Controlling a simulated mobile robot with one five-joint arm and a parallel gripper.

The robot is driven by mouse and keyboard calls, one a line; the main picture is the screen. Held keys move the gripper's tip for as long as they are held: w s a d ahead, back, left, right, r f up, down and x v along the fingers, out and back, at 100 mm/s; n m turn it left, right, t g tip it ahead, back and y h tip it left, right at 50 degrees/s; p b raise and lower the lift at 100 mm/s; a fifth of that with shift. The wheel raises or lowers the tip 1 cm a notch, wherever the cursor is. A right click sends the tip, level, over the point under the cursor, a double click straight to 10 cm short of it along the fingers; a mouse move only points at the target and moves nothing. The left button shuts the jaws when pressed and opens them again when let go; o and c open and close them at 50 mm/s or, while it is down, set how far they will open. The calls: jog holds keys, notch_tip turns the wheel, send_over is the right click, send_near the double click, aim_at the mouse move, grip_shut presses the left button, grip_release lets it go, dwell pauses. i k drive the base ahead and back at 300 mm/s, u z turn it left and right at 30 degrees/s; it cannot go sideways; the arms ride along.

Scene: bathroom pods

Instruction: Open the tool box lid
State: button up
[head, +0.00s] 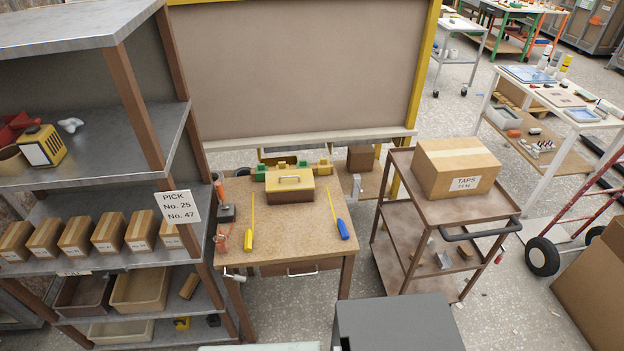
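The tool box (290,196) stands on the back part of the wooden workbench. It has a yellow lid (275,187) with a grey handle on top and a brown lower body. The lid looks shut, and a latch is too small to make out. My gripper is not in view.
The workbench (290,235) has a yellow screwdriver (249,237), a blue-handled screwdriver (342,229) and small tools at its left edge. Metal shelves (95,195) stand close on the left. A brown cart (402,212) with a cardboard box (456,166) stands on the right. The bench's front middle is clear.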

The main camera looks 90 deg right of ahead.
aim_at(302, 179)
jog(key=u, duration=0.05)
jog(key=k, duration=0.4)
jog(key=u, duration=1.2)
jog(key=i, duration=1.6)
jog(key=z, duration=4.7)
jog(key=i, duration=1)
jog(key=z, duration=0.05)
